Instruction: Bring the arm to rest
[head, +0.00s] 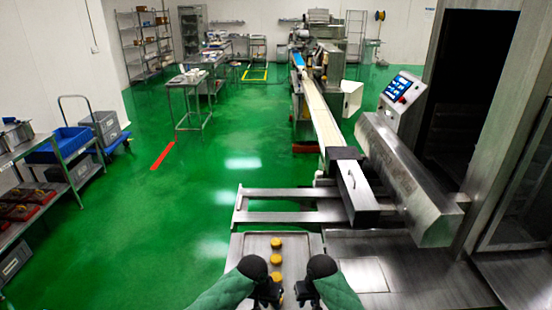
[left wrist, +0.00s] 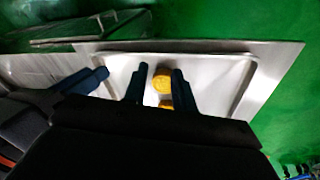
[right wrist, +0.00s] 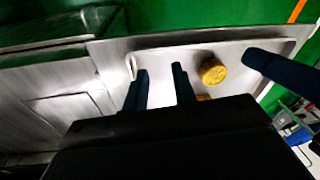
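My left gripper (head: 270,296) and my right gripper (head: 311,300) are side by side at the bottom of the head view, low over the tray (head: 256,251). In the left wrist view, the left gripper's fingers (left wrist: 159,72) stand apart, with yellow round pieces (left wrist: 162,77) showing between and beyond them. I cannot tell whether the fingers touch these pieces. In the right wrist view, the right gripper's fingers (right wrist: 160,72) are apart with only tray showing between them. A yellow piece (right wrist: 212,71) is to their right, and a left gripper finger (right wrist: 282,70) shows farther right.
Several yellow pieces (head: 277,243) lie in a column on the tray. A steel machine with a conveyor (head: 322,118) and a long hood (head: 405,180) stands ahead and right. A shelf with a blue bin (head: 62,144) is at left. Green floor (head: 170,225) is clear at left.

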